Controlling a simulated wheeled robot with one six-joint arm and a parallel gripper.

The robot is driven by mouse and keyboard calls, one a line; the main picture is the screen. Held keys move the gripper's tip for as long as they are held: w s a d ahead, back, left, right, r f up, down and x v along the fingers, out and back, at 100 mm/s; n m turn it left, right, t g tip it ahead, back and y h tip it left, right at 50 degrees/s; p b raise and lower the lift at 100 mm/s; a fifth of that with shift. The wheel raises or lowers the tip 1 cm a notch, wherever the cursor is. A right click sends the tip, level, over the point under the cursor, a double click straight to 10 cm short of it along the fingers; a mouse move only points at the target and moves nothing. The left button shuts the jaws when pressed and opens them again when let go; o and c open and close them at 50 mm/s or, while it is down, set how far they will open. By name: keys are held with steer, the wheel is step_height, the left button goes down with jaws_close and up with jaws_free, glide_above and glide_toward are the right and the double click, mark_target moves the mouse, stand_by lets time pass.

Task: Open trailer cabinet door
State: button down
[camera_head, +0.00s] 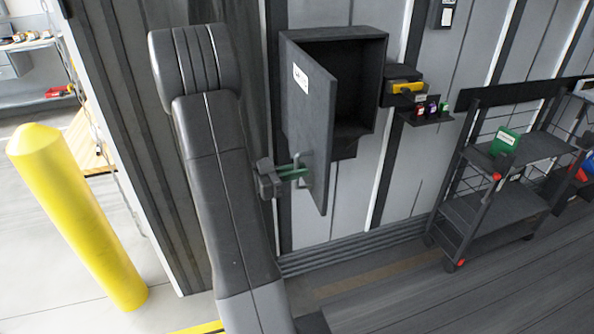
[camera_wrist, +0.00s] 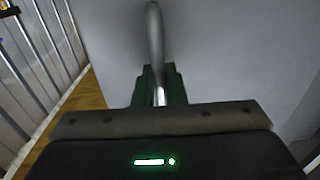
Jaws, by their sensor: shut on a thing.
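The dark grey trailer cabinet (camera_head: 370,50) is fixed to the ribbed wall. Its door (camera_head: 312,105) stands swung open toward the left, with a white label near its top and the dark inside showing. My gripper (camera_head: 298,172) has green fingers and is at the lower part of the door. In the wrist view, my gripper (camera_wrist: 160,92) is shut on the door's silvery upright bar handle (camera_wrist: 154,40), with a green finger on each side of it. The pale door face fills much of that view behind the handle.
A yellow bollard (camera_head: 75,215) stands at the left. A small shelf with little bottles (camera_head: 432,110) and a yellow item (camera_head: 407,87) are right of the cabinet. A dark shelf cart (camera_head: 510,205) stands further right. The floor below the door looks clear.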

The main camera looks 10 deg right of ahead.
steer(key=shift+w+r, duration=0.1)
steer(key=shift+r, duration=0.05)
steer(key=c, duration=1.6)
jaws_free()
steer(key=b+v, duration=0.3)
steer(key=v, duration=1)
steer(key=shift+a, duration=0.4)
steer(key=p+x, duration=0.3)
steer(key=x, duration=1.1)
